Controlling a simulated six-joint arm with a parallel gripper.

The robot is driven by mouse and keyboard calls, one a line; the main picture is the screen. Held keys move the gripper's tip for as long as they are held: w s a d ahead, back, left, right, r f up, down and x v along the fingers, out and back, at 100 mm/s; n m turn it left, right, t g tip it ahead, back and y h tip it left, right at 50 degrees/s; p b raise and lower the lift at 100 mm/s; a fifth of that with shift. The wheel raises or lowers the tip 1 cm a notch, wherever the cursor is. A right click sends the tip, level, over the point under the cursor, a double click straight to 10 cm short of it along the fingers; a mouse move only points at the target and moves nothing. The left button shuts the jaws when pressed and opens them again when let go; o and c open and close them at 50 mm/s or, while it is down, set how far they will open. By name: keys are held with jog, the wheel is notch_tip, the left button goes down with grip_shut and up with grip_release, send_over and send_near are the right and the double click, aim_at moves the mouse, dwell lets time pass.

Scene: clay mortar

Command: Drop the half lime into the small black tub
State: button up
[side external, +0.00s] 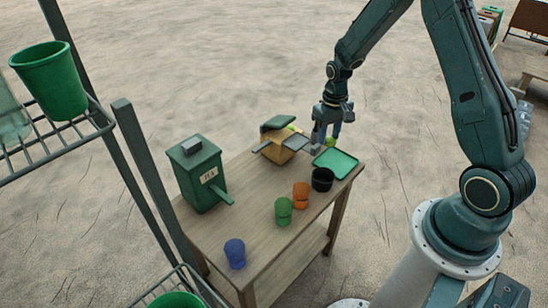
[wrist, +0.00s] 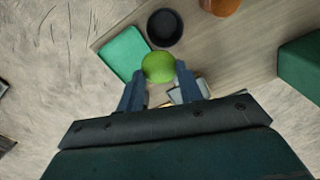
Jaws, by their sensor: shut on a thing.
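My gripper (wrist: 159,80) is shut on the half lime (wrist: 158,66), a bright green rounded piece between the two fingertips in the wrist view. In the side view my gripper (side external: 326,138) is over the far end of the table, and the lime (side external: 330,142) shows as a small green spot at the fingers. The small black tub (side external: 322,179) stands on the table beside the green tray. It also shows in the wrist view (wrist: 165,28), beyond the lime. Its inside looks dark and empty.
A green tray (side external: 336,162) lies near the table's far corner. Orange (side external: 301,194), green (side external: 283,211) and blue (side external: 235,253) cups stand along the table (side external: 253,214).

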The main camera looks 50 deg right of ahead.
jog(key=shift+s+a+f, duration=0.1)
jog(key=shift+s+f, duration=0.3)
jog(key=shift+s, duration=0.2)
jog(key=shift+f, duration=0.15)
jog(key=shift+f, duration=2.8)
jog(key=o, duration=1)
jog(key=shift+r, duration=0.15)
